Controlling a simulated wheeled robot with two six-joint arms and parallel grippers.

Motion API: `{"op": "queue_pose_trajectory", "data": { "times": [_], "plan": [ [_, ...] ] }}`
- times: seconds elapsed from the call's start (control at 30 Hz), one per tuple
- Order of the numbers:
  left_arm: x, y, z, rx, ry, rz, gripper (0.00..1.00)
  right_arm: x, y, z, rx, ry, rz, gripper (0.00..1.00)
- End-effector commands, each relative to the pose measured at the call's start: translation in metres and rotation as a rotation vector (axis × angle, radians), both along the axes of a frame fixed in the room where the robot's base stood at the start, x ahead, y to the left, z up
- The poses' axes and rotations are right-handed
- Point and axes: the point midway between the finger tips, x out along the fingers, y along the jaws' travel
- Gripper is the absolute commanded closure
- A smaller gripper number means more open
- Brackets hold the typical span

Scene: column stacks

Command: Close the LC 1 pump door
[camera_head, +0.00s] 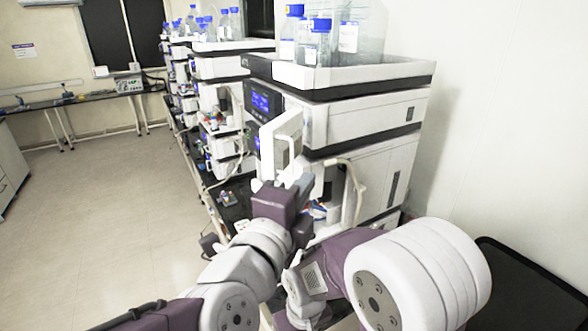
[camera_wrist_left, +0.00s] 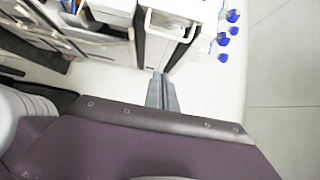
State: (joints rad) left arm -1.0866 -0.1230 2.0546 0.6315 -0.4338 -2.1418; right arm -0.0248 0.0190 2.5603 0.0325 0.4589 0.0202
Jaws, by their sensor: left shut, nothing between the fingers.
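The pump door (camera_head: 268,150) is a white panel with a raised frame-like handle (camera_head: 291,125). It stands swung out from the front of the nearest instrument stack (camera_head: 345,125). In the left wrist view a white frame (camera_wrist_left: 167,24), apparently this handle, shows beyond my fingertips. My left gripper (camera_head: 303,184) is just below and in front of the door in the head view. Its grey fingers (camera_wrist_left: 161,78) are shut and empty. I cannot tell whether they touch the door. My right gripper is out of view.
Blue-capped bottles (camera_head: 318,42) stand in the tray (camera_head: 350,72) on top of the stack. More stacks (camera_head: 215,90) line the bench behind. The floor (camera_head: 110,210) at left is clear; a white wall (camera_head: 510,130) is at right.

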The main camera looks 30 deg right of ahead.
Motion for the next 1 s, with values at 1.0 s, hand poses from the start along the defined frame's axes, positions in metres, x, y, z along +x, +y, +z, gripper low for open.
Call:
{"op": "queue_pose_trajectory", "data": {
  "times": [1.0],
  "plan": [
    [0.065, -0.012, -0.001, 0.001, -0.002, -0.002, 1.00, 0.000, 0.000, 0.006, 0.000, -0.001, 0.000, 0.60]
  ]
}}
